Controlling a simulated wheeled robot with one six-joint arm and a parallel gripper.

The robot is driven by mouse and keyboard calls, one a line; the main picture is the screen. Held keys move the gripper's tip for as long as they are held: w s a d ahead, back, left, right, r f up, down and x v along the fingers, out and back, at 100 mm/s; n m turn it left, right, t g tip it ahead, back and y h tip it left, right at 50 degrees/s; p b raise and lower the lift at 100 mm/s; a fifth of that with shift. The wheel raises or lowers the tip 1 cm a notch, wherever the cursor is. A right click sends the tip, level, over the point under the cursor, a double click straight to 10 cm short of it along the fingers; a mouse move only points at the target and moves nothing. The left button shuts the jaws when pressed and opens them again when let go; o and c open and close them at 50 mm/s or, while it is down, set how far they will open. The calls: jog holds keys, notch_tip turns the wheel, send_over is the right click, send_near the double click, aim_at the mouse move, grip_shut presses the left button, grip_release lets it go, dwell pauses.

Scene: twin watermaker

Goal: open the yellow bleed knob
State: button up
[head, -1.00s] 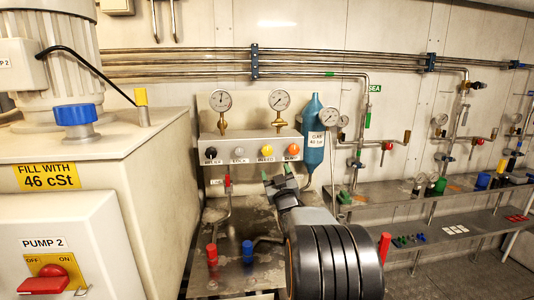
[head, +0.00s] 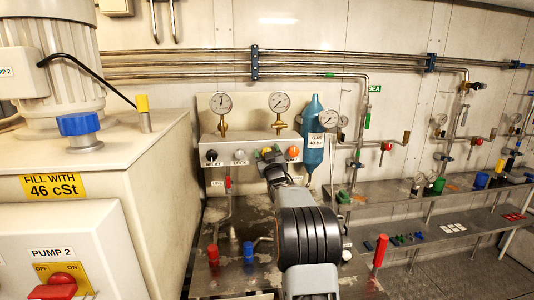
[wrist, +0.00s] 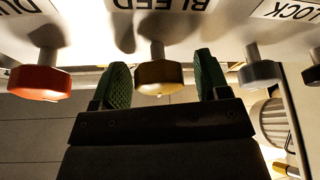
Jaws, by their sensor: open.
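The yellow bleed knob (wrist: 160,76) sits on a short metal stem below the panel, under the upside-down BLEED label in the wrist view. My gripper (wrist: 163,62) is open, with one green-padded finger on each side of the knob. A gap shows between the knob and each finger, and neither finger appears to touch it. In the head view, my gripper (head: 269,153) is up at the panel and partly covers the yellow knob (head: 266,150).
An orange knob (wrist: 40,80) is left of the gripper in the wrist view. A grey knob (wrist: 259,74) under the LOCK label is close to the right finger. In the head view, a blue gas bottle (head: 314,140) hangs right of the panel (head: 215,147), with gauges above.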

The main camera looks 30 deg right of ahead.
jog(key=c, duration=0.9)
jog(key=shift+c, duration=0.2)
